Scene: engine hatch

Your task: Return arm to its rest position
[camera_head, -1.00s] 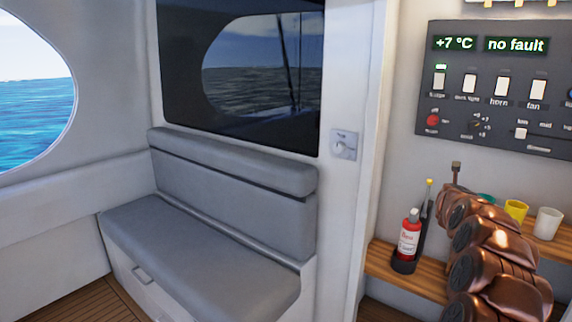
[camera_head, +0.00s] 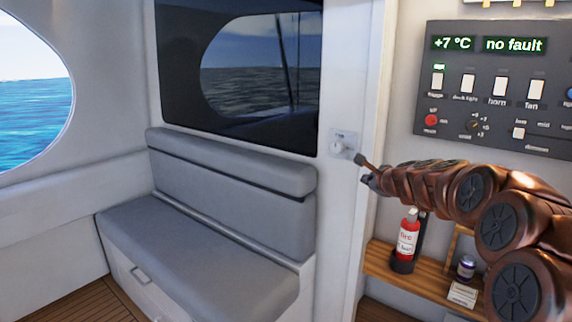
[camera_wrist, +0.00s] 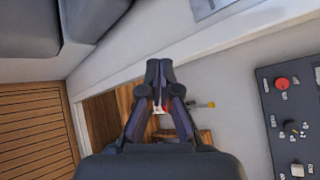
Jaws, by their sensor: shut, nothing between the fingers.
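My copper-coloured arm reaches in from the right in the head view, stretched to the left above the wooden shelf. My gripper (camera_head: 371,181) is at its far end, small and dark, near the white door post below the small wall knob plate (camera_head: 343,144). In the wrist view my gripper (camera_wrist: 159,68) shows with its dark fingertips together and nothing held between them. The red fire extinguisher (camera_head: 408,237) stands on the shelf beneath the arm; in the wrist view it is mostly hidden behind the fingers.
A wooden shelf (camera_head: 429,280) holds a small dark jar (camera_head: 466,267) and a white card (camera_head: 462,294). The dark control panel (camera_head: 497,90) is on the wall above my arm. A grey bench (camera_head: 215,250) stands to the left. The space before the bench looks clear.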

